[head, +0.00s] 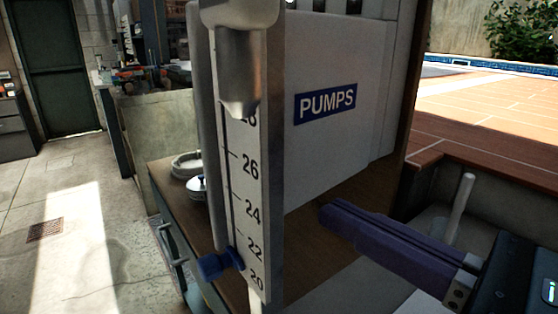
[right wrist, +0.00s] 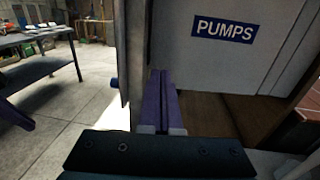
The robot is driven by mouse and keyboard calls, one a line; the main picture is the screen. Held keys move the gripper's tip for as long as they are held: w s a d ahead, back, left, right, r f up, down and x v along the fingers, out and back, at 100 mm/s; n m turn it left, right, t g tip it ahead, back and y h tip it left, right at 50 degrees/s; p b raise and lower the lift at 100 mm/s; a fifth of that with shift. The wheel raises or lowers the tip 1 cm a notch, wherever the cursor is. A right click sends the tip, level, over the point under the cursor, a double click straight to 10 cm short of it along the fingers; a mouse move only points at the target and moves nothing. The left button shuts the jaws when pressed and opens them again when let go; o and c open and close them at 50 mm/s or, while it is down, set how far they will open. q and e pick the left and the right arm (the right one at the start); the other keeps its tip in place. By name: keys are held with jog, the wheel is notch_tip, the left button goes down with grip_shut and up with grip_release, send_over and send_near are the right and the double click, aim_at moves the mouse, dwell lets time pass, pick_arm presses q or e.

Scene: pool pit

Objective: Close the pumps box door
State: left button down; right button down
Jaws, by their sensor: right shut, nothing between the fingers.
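The pumps box (head: 330,145) is pale grey-white with a blue PUMPS label (head: 325,103) on the face towards me. It stands on a brown wooden surface, and the label also shows in the right wrist view (right wrist: 224,29). I cannot tell which panel is the door or how far open it is. My right gripper (head: 328,213) has purple fingers, shut and empty, low in front of the labelled face. In the right wrist view its fingers (right wrist: 160,74) point at the box's lower left part; contact is unclear. A purple piece at that view's left edge looks like my left gripper (right wrist: 16,116).
An upright numbered metal strip (head: 255,190) with a blue knob (head: 220,263) stands in front of the box's left side. A workbench (right wrist: 40,65) stands at the left over open concrete floor. A tiled pool deck (head: 490,110) lies at the right.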

jog(key=p+x, duration=0.1)
jog(key=x, duration=0.7)
jog(key=shift+w+a, duration=0.25)
